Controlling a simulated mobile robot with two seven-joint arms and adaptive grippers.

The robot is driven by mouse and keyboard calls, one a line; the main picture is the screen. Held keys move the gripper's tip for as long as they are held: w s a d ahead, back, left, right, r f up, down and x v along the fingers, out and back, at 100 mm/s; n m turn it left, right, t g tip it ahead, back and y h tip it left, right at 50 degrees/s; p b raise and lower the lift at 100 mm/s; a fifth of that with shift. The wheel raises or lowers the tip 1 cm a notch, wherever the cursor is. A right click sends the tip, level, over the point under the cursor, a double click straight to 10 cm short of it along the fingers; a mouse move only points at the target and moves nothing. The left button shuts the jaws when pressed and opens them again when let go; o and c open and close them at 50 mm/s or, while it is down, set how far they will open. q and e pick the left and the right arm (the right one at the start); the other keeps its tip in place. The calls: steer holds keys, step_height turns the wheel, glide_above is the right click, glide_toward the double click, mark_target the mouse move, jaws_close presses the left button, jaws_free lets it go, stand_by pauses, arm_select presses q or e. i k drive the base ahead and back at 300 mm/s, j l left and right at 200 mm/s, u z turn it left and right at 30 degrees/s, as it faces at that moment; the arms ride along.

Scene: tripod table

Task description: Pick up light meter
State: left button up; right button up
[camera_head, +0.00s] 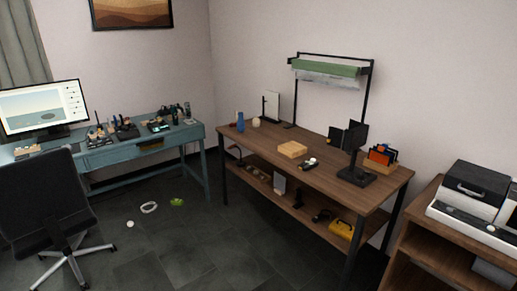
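I cannot tell for sure which thing is the light meter. A small dark handheld object with a pale part (309,164) lies on the brown wooden table (270,158), right of a light wooden box (292,149), and may be it. Other small devices lie on the teal desk (101,157) at the left, too small to tell apart. Neither of my grippers shows in the head view.
A black stand (355,172) and orange items (381,155) stand at the table's right end. An office chair (45,200) blocks the teal desk's front.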

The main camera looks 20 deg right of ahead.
mark_target(312, 163)
steer(key=i+z, duration=0.2)
steer(key=i, duration=0.25)
steer(key=i+j+z, duration=0.2)
steer(key=i, duration=0.25)
steer(key=i+j+z, duration=0.2)
steer(key=i, duration=0.2)
steer(key=i+j+z, duration=0.2)
steer(key=z, duration=0.25)
steer(key=i+j+z, duration=0.35)
steer(key=z, duration=0.15)
steer(key=i+j+z, duration=0.25)
steer(key=j+z, duration=0.2)
steer(key=i+j+z, duration=0.15)
steer(key=j+z, duration=0.3)
